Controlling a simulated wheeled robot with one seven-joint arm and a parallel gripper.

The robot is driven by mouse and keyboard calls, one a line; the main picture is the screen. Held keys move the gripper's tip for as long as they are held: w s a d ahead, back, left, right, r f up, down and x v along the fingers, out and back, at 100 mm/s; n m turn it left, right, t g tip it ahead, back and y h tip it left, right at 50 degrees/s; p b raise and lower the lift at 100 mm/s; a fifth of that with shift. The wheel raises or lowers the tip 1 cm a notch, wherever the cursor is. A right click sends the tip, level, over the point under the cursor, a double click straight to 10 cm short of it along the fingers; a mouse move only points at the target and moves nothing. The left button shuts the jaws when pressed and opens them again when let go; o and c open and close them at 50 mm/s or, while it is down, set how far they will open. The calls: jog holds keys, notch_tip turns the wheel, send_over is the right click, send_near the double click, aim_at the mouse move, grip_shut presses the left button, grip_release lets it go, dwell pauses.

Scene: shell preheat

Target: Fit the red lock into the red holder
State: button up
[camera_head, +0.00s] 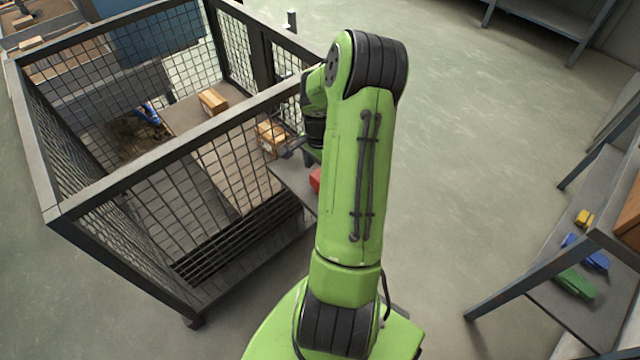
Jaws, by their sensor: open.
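A red object (315,180) shows at the left edge of my green arm, on a grey ledge beside the mesh cage. My arm hides most of it, so I cannot tell whether it is the red lock or the red holder. No other red piece shows clearly. My gripper (290,152) is partly in view at the end of the folded arm, above the ledge and close to the cage's right side. It is open, and I see nothing held in it. The red object is just below and to the right of it.
The mesh cage (120,188) with dark rails fills the left, with cardboard boxes (212,102) inside. A shelf at the lower right holds yellow (584,218), blue (590,256) and green (575,284) pieces. The floor (470,150) between them is clear.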

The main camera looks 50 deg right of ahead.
notch_tip(320, 180, down, 5)
jog(key=shift+f+b, duration=0.15)
jog(key=shift+b, duration=0.7)
jog(key=c, duration=1.2)
notch_tip(320, 180, up, 10)
jog(key=p, duration=0.3)
